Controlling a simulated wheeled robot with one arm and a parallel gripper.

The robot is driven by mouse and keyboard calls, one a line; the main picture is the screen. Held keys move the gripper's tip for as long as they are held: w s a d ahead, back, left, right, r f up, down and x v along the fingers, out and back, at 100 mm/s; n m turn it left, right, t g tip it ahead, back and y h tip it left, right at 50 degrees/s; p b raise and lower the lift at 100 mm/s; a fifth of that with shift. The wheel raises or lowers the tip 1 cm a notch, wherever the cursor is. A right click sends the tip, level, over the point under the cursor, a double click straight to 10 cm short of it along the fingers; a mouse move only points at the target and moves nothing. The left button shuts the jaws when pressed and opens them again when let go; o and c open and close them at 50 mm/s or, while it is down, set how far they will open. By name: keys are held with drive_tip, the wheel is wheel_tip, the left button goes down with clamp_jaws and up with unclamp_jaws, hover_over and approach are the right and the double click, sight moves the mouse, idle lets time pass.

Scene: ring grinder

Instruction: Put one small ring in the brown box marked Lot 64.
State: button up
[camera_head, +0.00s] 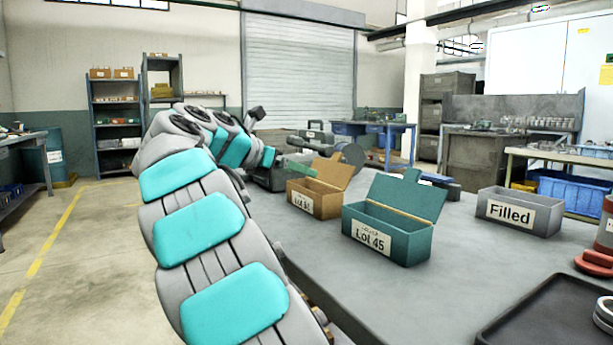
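The brown box (316,199) stands open on the grey workbench, its lid tilted back. Its front label is small and blurred; it starts with "Lot", but I cannot read the number surely. Silvery rings (604,310) show at the right edge, by the black tray (560,318), partly cut off by the frame. My arm reaches from the bottom up to the left of the brown box. My gripper (270,176) is at its far end, among dark parts near the bench's far side; its fingers cannot be made out.
An open green box (383,247) marked Lot 45 stands right of the brown box. A red object (595,262) lies at the right edge. Dark equipment (353,154) stands behind the brown box. The bench middle is clear.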

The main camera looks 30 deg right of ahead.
drive_tip(key=v, duration=0.7)
drive_tip(key=shift+p, duration=0.35)
drive_tip(key=shift+a, duration=0.1)
